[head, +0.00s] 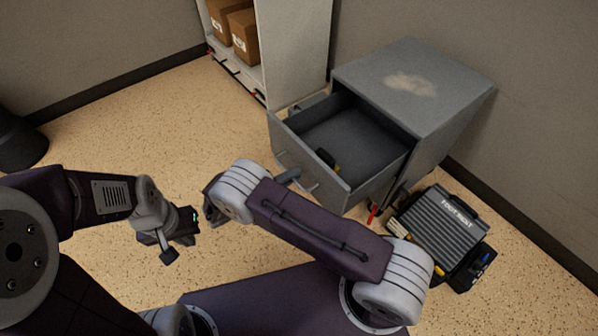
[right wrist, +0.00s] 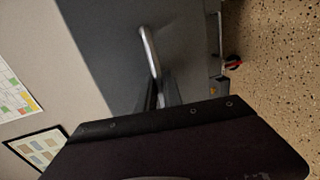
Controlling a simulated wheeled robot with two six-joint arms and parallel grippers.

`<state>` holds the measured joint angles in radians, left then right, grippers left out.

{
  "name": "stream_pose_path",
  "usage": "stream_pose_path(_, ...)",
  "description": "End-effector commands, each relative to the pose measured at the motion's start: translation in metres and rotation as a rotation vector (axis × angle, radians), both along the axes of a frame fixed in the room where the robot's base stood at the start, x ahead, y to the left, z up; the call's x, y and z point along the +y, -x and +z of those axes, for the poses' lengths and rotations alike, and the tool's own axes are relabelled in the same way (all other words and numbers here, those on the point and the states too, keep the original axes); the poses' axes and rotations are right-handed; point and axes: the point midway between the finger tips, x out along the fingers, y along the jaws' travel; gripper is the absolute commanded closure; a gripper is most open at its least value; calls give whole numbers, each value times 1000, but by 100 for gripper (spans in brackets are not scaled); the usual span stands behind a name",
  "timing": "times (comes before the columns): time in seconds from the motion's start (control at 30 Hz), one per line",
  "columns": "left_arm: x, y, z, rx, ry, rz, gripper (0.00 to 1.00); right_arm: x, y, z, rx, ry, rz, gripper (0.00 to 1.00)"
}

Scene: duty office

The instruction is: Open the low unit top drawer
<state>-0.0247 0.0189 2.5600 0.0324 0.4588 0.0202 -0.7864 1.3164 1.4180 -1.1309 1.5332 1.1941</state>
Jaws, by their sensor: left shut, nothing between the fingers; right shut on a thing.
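The low unit (head: 410,80) is a grey metal cabinet against the back wall. Its top drawer (head: 335,140) is pulled well out, and its inside shows. A small black and yellow item (head: 329,160) lies in it. My right gripper (head: 290,176) is at the drawer front, shut on the silver bar handle (right wrist: 149,48); my own wrist hides part of the grip. My left gripper (head: 168,252) is shut and empty, low over the floor at the left, away from the unit.
A white shelf (head: 290,45) with cardboard boxes (head: 236,32) stands at the back. The floor at left is mostly clear.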

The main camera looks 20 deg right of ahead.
Motion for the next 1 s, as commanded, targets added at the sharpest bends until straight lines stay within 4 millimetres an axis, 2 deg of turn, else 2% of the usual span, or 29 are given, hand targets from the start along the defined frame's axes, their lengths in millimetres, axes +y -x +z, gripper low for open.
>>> stream_pose_path(0.6, 0, 0, -1, 0, 0, 0, 100, 7, 3, -1, 1, 0, -1, 100)
stream_pose_path(0.63, 0, 0, -1, 0, 0, 0, 100, 7, 3, -1, 1, 0, -1, 84)
stream_pose_path(0.7, 0, 0, -1, 0, 0, 0, 100, 6, 3, 0, 1, 0, -1, 68)
stream_pose_path(1.0, 0, 0, -1, 0, 0, 0, 100, 6, 3, 0, 0, 0, 0, 68)
